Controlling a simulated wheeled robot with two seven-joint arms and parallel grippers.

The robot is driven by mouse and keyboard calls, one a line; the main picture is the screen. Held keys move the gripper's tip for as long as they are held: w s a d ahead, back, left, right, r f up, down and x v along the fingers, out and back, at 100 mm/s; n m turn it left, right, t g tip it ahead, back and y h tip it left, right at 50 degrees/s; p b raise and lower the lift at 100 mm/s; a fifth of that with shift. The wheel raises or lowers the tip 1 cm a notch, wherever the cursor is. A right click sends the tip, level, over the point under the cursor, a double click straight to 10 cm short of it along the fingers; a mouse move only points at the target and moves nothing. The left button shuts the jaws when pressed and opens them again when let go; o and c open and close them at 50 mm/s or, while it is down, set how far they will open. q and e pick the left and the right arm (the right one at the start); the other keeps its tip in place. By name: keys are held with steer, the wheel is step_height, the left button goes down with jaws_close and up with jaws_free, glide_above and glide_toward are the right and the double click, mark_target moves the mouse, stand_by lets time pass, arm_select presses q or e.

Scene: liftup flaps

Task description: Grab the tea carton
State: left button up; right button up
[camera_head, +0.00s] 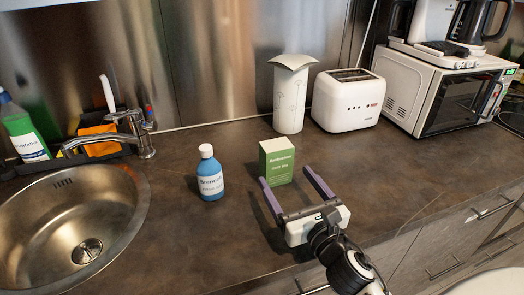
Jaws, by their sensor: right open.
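The tea carton is a green box with a pale top part (278,165), standing upright on the dark counter (390,176). My right gripper (288,175) is open, with its two purple fingers pointing toward the carton. The left fingertip is near the carton's left lower side and the right fingertip is just off its right side. Nothing is gripped. I cannot tell whether either finger touches the carton. My left gripper is not in view.
A blue bottle with a white cap (210,175) stands left of the carton. A white canister (289,98) and a white toaster (347,102) stand behind it. A microwave (435,90) is at the back right. A sink (60,235) lies at left.

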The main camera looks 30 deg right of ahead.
mark_target(280, 164)
steer(key=x, duration=0.3)
steer(key=shift+w+d+r, duration=0.15)
steer(key=shift+w, duration=0.15)
steer(key=p+x, duration=0.1)
steer(key=x, duration=0.3)
steer(key=shift+w+d+r, duration=0.1)
steer(key=shift+w+d, duration=0.05)
steer(key=shift+d, duration=0.05)
steer(key=shift+w+d, duration=0.1)
steer(key=shift+w, duration=0.4)
steer(key=c, duration=1)
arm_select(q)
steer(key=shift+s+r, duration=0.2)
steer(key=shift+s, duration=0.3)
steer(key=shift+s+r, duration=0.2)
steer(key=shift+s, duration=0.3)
arm_select(e)
steer(key=shift+c, duration=0.5)
